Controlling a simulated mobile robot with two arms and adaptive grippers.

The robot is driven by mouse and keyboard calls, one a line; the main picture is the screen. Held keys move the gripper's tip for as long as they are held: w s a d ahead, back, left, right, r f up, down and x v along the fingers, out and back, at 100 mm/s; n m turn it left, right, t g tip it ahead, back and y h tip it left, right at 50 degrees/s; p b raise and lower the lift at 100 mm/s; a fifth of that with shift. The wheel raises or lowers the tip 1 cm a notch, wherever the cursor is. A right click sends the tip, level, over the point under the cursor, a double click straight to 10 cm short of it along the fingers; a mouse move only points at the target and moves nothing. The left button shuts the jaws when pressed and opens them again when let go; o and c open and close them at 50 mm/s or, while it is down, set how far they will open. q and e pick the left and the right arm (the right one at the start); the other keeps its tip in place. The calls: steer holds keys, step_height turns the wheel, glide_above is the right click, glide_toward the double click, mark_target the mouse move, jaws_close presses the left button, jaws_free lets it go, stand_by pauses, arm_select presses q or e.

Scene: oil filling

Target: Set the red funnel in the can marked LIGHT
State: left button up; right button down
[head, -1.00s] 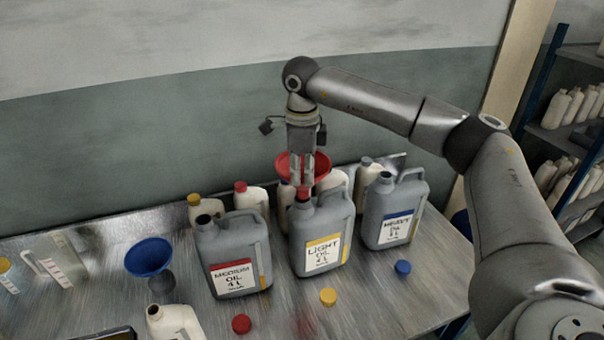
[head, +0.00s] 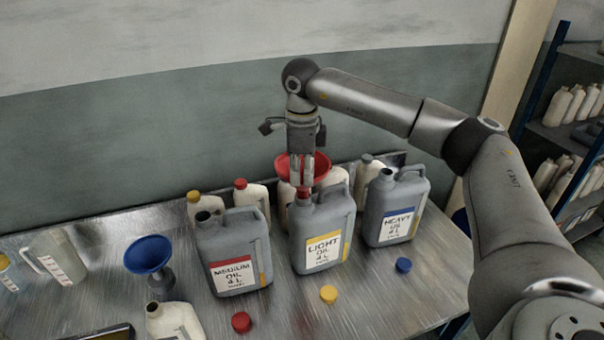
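The red funnel (head: 321,165) is upright over the grey can marked LIGHT (head: 336,218), which has a yellow-banded label. The funnel's narrow lower end is at the can's mouth; I cannot tell how deep it sits. My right gripper (head: 302,180) points straight down at the funnel, its fingers close together on it and covering part of its bowl. My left gripper is not in view.
The can marked MEDIUM (head: 226,232) stands left and the can marked HEAVY (head: 380,212) right. White bottles crowd behind. A blue funnel (head: 147,252) stands at left. Red (head: 241,322), yellow (head: 328,294) and blue (head: 403,265) caps lie in front on the metal table (head: 370,300).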

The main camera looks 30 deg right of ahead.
steer(key=shift+f, duration=0.3)
steer(key=shift+f, duration=0.15)
steer(key=shift+f+b, duration=0.7)
steer(key=shift+f, duration=0.05)
steer(key=c, duration=1.6)
jaws_free()
steer(key=shift+o, duration=0.2)
steer(key=shift+r, duration=0.15)
step_height(320, 180, up, 12)
steer(key=shift+s+a, duration=0.15)
steer(key=shift+s, duration=0.05)
